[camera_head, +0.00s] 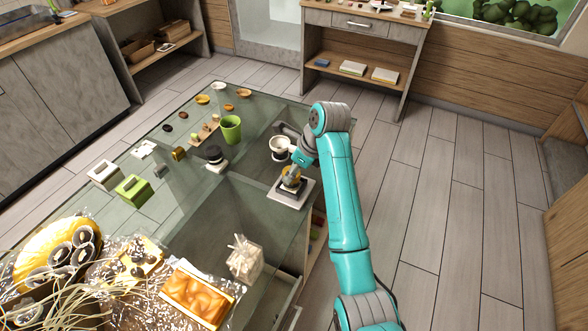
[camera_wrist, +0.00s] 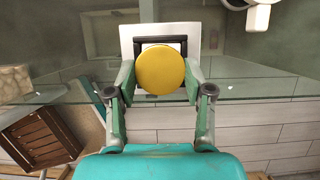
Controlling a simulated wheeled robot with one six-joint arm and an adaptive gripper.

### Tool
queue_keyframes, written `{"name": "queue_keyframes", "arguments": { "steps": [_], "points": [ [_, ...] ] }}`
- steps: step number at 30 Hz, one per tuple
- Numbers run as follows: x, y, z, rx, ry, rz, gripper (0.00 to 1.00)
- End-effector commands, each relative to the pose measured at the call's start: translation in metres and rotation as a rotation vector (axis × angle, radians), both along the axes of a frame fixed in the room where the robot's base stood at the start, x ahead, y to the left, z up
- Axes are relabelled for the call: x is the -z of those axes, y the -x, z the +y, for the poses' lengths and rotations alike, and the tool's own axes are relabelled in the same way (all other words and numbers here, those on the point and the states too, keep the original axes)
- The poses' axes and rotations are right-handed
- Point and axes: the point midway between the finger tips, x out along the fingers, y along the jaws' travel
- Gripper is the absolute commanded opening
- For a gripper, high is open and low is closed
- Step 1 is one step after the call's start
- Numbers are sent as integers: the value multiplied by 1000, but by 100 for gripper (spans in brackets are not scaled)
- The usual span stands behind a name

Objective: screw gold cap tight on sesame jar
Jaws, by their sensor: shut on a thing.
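The round gold cap (camera_wrist: 161,71) lies between the two fingers of my gripper (camera_wrist: 160,80) in the wrist view, and they are shut on it. In the head view my gripper (camera_head: 291,174) points down at the gold cap (camera_head: 290,180), over a white square stand (camera_head: 298,197) near the right edge of the glass table. The stand (camera_wrist: 211,40) also shows behind the cap in the wrist view, with a dark bracket around the cap. The sesame jar cannot be made out; the cap and gripper hide what is below. I cannot tell how the cap is seated.
The glass table (camera_head: 150,195) also holds a green cup (camera_head: 231,129), a black-topped white stand (camera_head: 215,158), a green box (camera_head: 133,190) and several small dishes. Wrapped hampers crowd the front left. A wooden crate (camera_wrist: 40,137) shows at the wrist view's lower left. Open floor lies to the right.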

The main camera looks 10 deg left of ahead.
Motion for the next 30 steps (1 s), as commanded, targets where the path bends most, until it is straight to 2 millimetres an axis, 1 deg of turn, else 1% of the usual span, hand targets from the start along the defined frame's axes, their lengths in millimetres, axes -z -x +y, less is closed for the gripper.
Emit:
{"name": "queue_keyframes", "arguments": {
  "steps": [5, 9, 11, 17, 23, 24, 26, 27, 30],
  "points": [
    [1, 1, 0, 6, 1, 3, 0],
    [1, 2, 1, 114, 1, 1, 0],
    [1, 1, 0, 113, 1, 3, 0],
    [1, 2, 1, 217, 1, 2, 0],
    [1, 2, 1, 225, 1, 3, 0],
    [1, 2, 1, 224, 1, 3, 62],
    [1, 2, 1, 224, 1, 3, 77],
    [1, 2, 1, 224, 1, 3, 81],
    [1, 2, 1, 225, 1, 2, 81]
  ]
}}
